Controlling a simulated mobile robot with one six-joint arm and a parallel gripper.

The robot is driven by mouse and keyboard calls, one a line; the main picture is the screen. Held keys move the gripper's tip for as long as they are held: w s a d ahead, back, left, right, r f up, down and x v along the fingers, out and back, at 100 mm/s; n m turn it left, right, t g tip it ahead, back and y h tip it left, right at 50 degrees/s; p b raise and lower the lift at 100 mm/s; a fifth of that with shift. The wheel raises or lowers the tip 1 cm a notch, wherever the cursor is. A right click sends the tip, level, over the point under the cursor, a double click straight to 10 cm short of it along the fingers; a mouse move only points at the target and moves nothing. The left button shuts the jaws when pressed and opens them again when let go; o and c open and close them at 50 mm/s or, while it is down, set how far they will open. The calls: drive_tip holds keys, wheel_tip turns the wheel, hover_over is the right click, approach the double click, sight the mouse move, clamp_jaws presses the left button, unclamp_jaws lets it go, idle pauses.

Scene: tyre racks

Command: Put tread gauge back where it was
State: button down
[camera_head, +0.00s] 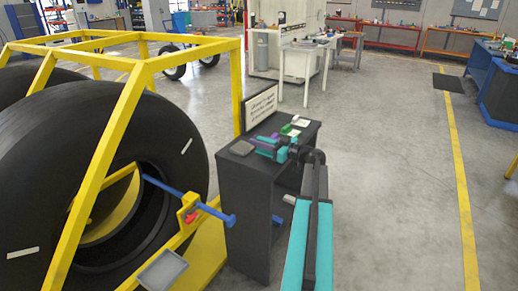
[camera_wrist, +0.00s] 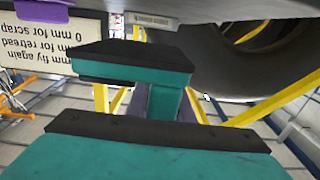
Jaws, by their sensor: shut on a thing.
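My gripper (camera_head: 264,147) is low over the top of a small dark stand (camera_head: 252,183), its teal and black fingers pointing left in the head view. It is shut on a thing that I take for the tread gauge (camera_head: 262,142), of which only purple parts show. The fingers hide most of it. In the wrist view my gripper's fingers (camera_wrist: 135,95) fill the middle, with slivers of purple beside them. I cannot tell whether the gauge touches the stand top.
A sign (camera_head: 260,105) stands at the stand's back left; it shows upside down in the wrist view (camera_wrist: 45,60). A grey box (camera_head: 241,147), a green item (camera_head: 287,129) and white paper (camera_head: 301,122) lie on the stand. A yellow rack (camera_head: 150,66) with large tyres (camera_head: 40,130) stands left.

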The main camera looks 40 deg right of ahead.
drive_tip(key=shift+f, duration=0.1)
idle(0.3)
drive_tip(key=shift+f, duration=1.6)
drive_tip(key=shift+f, duration=0.15)
drive_tip(key=c, duration=1.6)
unclamp_jaws()
drive_tip(key=shift+o, duration=0.2)
drive_tip(key=b+v, duration=0.1)
drive_tip(key=v, duration=1.1)
